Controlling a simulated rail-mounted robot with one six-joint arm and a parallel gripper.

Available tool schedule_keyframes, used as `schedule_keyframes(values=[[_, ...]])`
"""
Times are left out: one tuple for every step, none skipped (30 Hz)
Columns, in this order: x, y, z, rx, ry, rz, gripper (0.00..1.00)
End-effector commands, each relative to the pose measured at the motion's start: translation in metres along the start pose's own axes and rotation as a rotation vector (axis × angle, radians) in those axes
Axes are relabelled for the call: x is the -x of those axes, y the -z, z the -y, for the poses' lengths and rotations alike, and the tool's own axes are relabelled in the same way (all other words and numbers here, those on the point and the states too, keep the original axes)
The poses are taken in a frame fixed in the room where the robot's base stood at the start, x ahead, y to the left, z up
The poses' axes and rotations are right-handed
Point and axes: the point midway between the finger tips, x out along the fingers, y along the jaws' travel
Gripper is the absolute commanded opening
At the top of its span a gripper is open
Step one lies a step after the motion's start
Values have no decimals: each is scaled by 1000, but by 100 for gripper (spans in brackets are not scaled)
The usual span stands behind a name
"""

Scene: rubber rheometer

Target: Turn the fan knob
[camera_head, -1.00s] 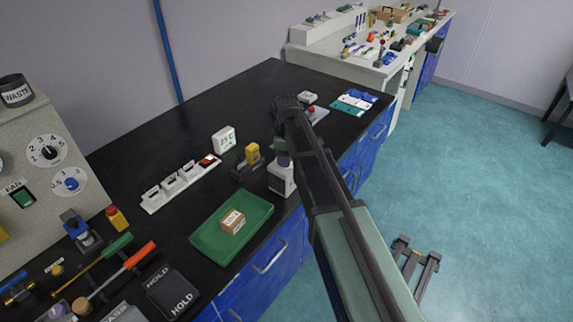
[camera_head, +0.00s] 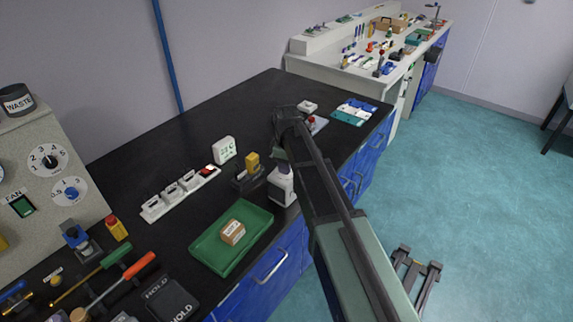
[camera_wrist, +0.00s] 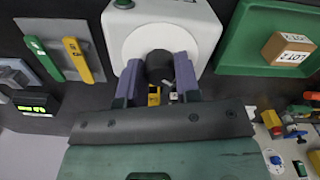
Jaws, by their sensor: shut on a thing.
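The grey panel (camera_head: 65,228) at the left edge of the head view carries a black knob (camera_head: 48,160) on a numbered dial, a blue knob (camera_head: 71,193) on a smaller dial, and a green FAN switch (camera_head: 22,206). I cannot tell which knob is the fan knob. My gripper (camera_wrist: 159,72) is far right of this panel, at a white object (camera_head: 281,187) beside the green tray. In the wrist view its purple fingers are shut on a dark round piece (camera_wrist: 160,60) standing on the white object's round face (camera_wrist: 128,40). The fingers partly hide this piece.
A green tray (camera_head: 214,262) with a small carton (camera_head: 232,232) is in front. Tools lie at the lower left.

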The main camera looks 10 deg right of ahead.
Motion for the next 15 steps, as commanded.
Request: schedule_keyframes(values=[[0, 0, 0, -27, 0, 0, 7], [0, 0, 0, -47, 0, 0, 7], [0, 0, 0, -76, 0, 0, 7], [0, 0, 0, -100, 0, 0, 7], [0, 0, 0, -125, 0, 0, 7], [0, 0, 0, -159, 0, 0, 7], [0, 0, 0, -187, 0, 0, 7], [0, 0, 0, -214, 0, 0, 7], [0, 0, 0, -252, 0, 0, 7], [0, 0, 0, -280, 0, 0, 7], [0, 0, 0, -309, 0, 0, 7], [0, 0, 0, -347, 0, 0, 7], [0, 0, 0, -376, 0, 0, 7], [0, 0, 0, -405, 0, 0, 7], [0, 0, 0, -442, 0, 0, 7]])
